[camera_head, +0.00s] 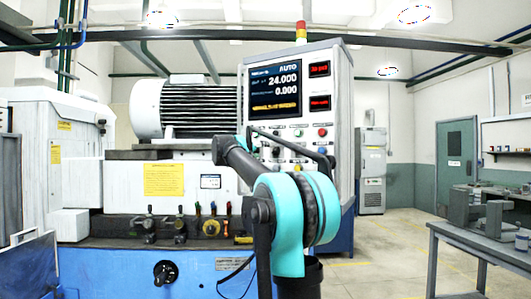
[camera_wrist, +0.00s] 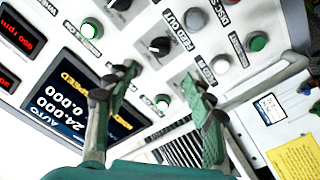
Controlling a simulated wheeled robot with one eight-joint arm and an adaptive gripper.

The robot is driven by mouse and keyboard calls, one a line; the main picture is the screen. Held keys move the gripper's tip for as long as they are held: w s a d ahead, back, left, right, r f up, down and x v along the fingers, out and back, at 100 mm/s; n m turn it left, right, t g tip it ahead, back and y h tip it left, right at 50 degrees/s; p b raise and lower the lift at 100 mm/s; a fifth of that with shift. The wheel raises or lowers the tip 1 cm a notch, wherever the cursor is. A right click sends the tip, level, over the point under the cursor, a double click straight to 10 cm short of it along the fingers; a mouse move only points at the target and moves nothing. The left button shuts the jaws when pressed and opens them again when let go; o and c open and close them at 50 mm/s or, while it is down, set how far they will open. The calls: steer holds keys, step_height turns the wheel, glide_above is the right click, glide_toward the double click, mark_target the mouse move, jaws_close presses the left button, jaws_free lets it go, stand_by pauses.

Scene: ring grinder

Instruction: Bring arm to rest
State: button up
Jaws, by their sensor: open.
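In the wrist view my gripper (camera_wrist: 160,88) is open. Its two dark fingers stand apart with nothing between them. They are in front of the grinder's control panel (camera_wrist: 200,45), which appears tilted in this view. A lit green button (camera_wrist: 163,102) shows between the fingers; I cannot tell whether a finger touches the panel. In the head view my arm (camera_head: 290,215), with teal joints, reaches up in front of the control panel (camera_head: 340,110). The fingers cannot be made out clearly there.
The panel screen (camera_head: 274,90) reads AUTO, 24.000 and 0.000. Several knobs and buttons surround the fingers. The blue and white grinder (camera_head: 120,260) stands left of my arm. A grey table (camera_head: 480,238) with metal blocks stands at right. Open floor (camera_head: 385,250) lies between.

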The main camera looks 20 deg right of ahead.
steer(key=shift+s+a, duration=0.3)
steer(key=shift+a, duration=0.05)
